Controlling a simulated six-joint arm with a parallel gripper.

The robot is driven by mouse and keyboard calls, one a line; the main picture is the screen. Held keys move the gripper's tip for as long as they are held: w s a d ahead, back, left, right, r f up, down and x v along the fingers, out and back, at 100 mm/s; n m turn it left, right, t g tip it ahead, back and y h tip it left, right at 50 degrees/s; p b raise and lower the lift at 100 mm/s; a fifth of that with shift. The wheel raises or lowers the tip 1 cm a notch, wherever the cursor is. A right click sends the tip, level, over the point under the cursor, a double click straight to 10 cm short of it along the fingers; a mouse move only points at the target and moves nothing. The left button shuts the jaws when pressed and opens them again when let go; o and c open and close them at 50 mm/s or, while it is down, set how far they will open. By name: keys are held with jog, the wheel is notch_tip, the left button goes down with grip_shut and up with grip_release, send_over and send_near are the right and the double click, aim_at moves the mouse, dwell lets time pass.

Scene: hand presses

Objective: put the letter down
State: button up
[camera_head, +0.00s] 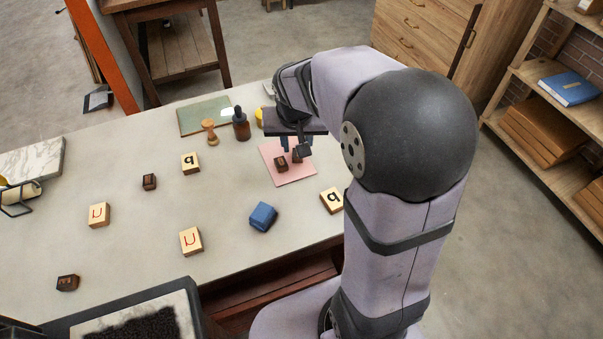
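My gripper (295,148) points down over the pink mat (290,178), at the far right part of the table. A small dark brown letter block (297,156) shows at its fingertips. The fingers partly cover this block, and I cannot tell whether they grip it or whether it touches the mat. A second dark brown block (281,163) sits on the mat just left of it, close to the fingers. The faces of both blocks are too small to read.
Pale letter blocks (190,163) and dark blocks (149,182) are spread over the table. A blue block (263,217) lies in front of the mat. A dark bottle (241,125), a wooden stamp (210,132) and a green mat (203,115) are behind left. The table's middle has free room.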

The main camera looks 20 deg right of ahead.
jog(key=s+a+f+n+g, duration=0.2)
jog(key=s+f, duration=0.1)
jog(key=s, duration=0.6)
jog(key=s+a+f+n+g+y, duration=0.1)
jog(key=s+a+f+n, duration=0.1)
jog(key=s, duration=0.7)
jog(key=shift+s+a+f+g, duration=0.4)
jog(key=shift+a+f, duration=0.25)
jog(key=shift+f, duration=0.2)
notch_tip(320, 180, up, 6)
jog(key=p, duration=0.5)
jog(key=shift+f+p, duration=0.1)
jog(key=shift+p, duration=0.3)
jog(key=shift+o, duration=2)
jog(key=shift+f, duration=0.1)
jog(key=shift+w, duration=0.15)
